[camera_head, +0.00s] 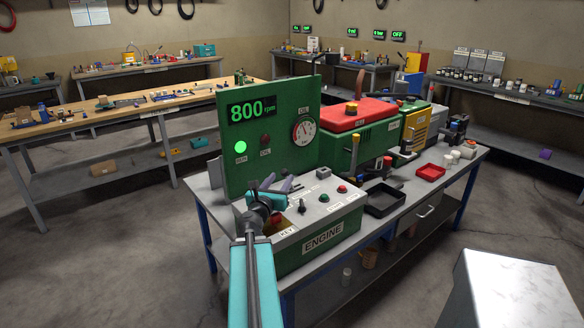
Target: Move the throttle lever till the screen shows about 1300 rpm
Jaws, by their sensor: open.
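The screen (251,109) on the upright green panel (275,163) reads 800 rpm. Below it a green lamp is lit beside a dark one, and a round gauge (305,128) sits to the right. The grey-topped ENGINE console (322,237) stands in front of the panel. On its top are a small black upright switch (302,206), a green button and a red button (342,189). My gripper (277,182) is open over the console's back left part, close to the panel. I cannot tell which part is the throttle lever; my gripper and arm hide some of the console.
A red-topped green engine (357,118) stands behind to the right, with upright handles (387,166) before it. A black tray (385,199) and a red tray (430,172) lie on the bench at right. A grey box top fills the lower right corner.

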